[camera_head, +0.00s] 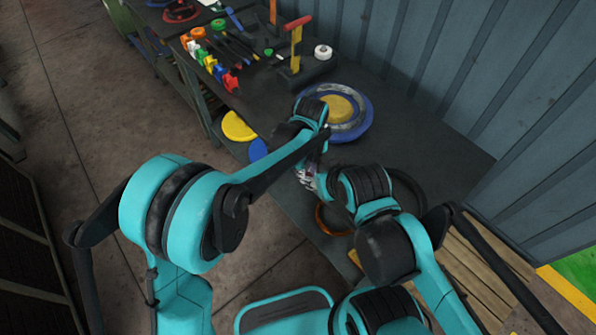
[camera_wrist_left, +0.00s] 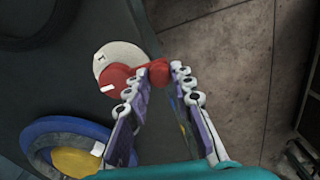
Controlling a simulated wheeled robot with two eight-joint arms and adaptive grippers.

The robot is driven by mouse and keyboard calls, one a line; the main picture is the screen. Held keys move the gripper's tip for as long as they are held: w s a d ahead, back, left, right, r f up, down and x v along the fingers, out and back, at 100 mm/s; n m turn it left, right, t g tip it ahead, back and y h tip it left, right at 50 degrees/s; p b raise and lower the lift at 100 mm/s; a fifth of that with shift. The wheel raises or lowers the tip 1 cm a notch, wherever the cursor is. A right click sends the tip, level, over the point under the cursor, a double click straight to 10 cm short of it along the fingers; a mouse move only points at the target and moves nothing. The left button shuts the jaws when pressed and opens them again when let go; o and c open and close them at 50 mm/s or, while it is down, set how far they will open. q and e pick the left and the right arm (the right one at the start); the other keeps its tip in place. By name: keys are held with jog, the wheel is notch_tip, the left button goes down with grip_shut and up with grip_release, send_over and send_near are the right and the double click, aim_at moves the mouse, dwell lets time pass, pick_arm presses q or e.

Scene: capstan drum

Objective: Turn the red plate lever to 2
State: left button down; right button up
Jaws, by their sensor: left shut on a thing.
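In the left wrist view a pale round plate (camera_wrist_left: 122,56) with small dark marks lies on the dark bench. A red lever hub (camera_wrist_left: 114,80) with a white mark sits on it, and the lever's red knob (camera_wrist_left: 158,72) sticks out over the plate's right side. My left gripper (camera_wrist_left: 165,73) is shut on the knob, one finger on each side. In the head view the left gripper (camera_head: 308,180) reaches down at the bench's front edge; my arms hide the lever and plate there. The numbers on the plate are too small to read. My right gripper is hidden.
A blue ring (camera_head: 366,120) around a yellow disc (camera_head: 340,107) lies close by on the bench. A stand with a red-topped yellow lever (camera_head: 297,45) and several coloured valves (camera_head: 205,60) are farther back. A corrugated wall (camera_head: 440,60) bounds the bench.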

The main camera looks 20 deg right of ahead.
dwell(0.3)
pick_arm(q)
jog(key=c, duration=1.3)
grip_release()
jog(key=shift+r, duration=0.15)
notch_tip(320, 180, up, 12)
